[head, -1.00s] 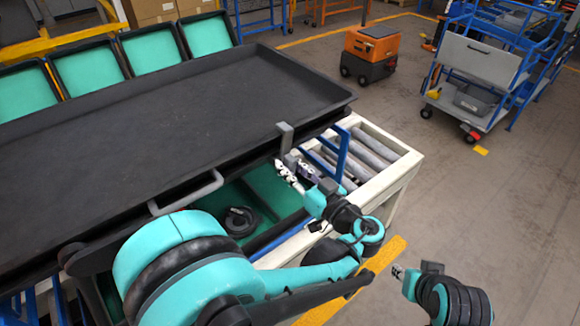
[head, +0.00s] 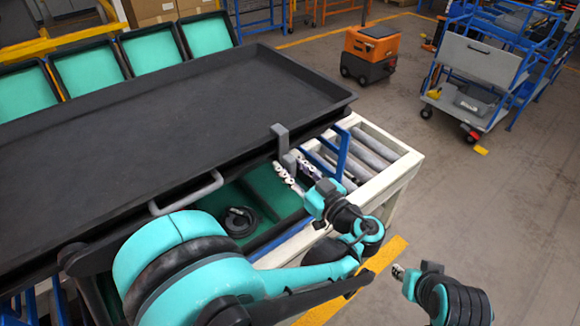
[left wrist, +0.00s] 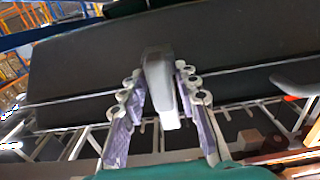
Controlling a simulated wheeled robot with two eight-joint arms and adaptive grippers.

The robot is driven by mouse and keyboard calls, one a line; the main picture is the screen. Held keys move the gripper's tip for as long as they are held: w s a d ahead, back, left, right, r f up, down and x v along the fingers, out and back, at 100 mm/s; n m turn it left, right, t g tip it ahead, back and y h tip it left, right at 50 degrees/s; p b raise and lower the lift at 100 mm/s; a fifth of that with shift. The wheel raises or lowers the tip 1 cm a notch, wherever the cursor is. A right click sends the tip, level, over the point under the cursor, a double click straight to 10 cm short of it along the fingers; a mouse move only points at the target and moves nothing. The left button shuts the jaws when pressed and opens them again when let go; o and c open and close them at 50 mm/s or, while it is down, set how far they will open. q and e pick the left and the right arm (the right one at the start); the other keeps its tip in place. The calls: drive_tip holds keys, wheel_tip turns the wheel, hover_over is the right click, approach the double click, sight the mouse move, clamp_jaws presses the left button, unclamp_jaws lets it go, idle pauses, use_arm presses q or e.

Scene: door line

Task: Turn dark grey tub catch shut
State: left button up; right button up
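The dark grey tub (head: 190,105) is wide and shallow and lies across the left and middle of the head view. Its grey catch (head: 279,133) hangs over the near rim, toward the right end. My left gripper (head: 295,168) is at the lower part of the catch. In the left wrist view the catch (left wrist: 159,80) stands between the two spread fingers of this gripper (left wrist: 161,108). A gap shows on the left of the catch; whether the right finger touches is unclear. My right gripper (head: 398,271) is low at the right, away from the tub, its fingers too small to judge.
A grey bar handle (head: 187,194) is on the tub's near side. Below are a green bin (head: 272,190) and a roller conveyor (head: 365,150) with a pale frame. An orange mobile robot (head: 370,52) and a blue cart (head: 470,75) stand farther off.

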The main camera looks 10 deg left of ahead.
sight(289, 158)
idle(0.3)
use_arm(q)
wheel_tip(289, 158, up, 10)
idle(0.5)
